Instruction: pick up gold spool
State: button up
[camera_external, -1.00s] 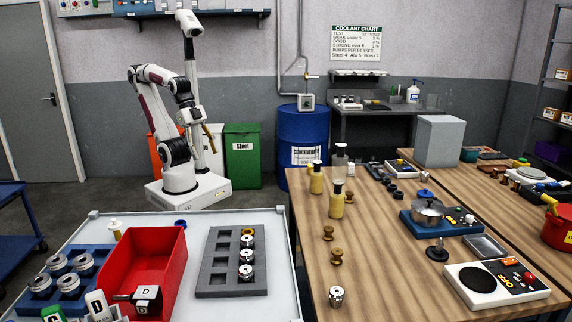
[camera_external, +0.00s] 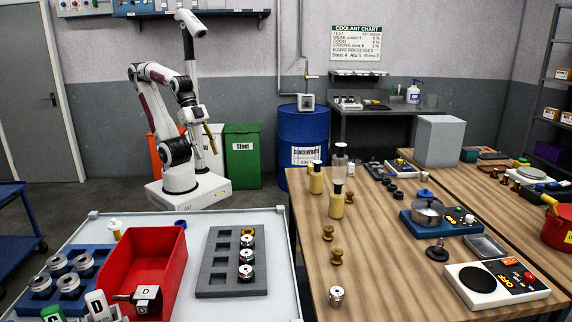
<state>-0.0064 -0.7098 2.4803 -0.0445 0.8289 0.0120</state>
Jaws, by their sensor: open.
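Two gold-brown spools stand on the wooden table, left of its middle: one spool (camera_external: 328,232) farther back and another spool (camera_external: 337,257) a little nearer the camera. Both are upright and apart from each other. My gripper (camera_external: 211,147) hangs small and far back, beside my arm's base and in front of the wall. It is open, with nothing visible in it, and far from both spools.
A silver spool-like part (camera_external: 336,296) stands nearer the front. Yellow bottles (camera_external: 336,204) stand behind the spools. A grey tray (camera_external: 220,282), a red bin (camera_external: 150,262) and a blue rack (camera_external: 45,303) occupy the white table. Bare wood lies right of the spools.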

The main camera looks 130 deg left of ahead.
jog(key=w+a+r+n+t, duration=0.1)
jog(key=w+r+n+t, duration=0.2)
jog(key=w, duration=0.7)
jog(key=w+r+t, duration=0.2)
jog(key=w+r, duration=0.3)
jog(key=w, duration=0.5)
jog(key=w+a+r+n+t+y, duration=0.25)
jog(key=w+a+n+y, duration=0.45)
jog(key=w+a, duration=0.7)
jog(key=a+f+n+g+y, duration=0.4)
jog(key=a+f+y, duration=0.3)
jog(key=a, duration=0.6)
jog(key=f+m, duration=0.1)
jog(key=f, duration=0.5)
jog(key=a+f+m+g+h, duration=0.1)
jog(key=f, duration=0.6)
jog(key=f+m+g+h, duration=0.1)
jog(key=f, duration=0.6)
jog(key=shift+w+a, duration=0.15)
jog(key=shift+a, duration=0.05)
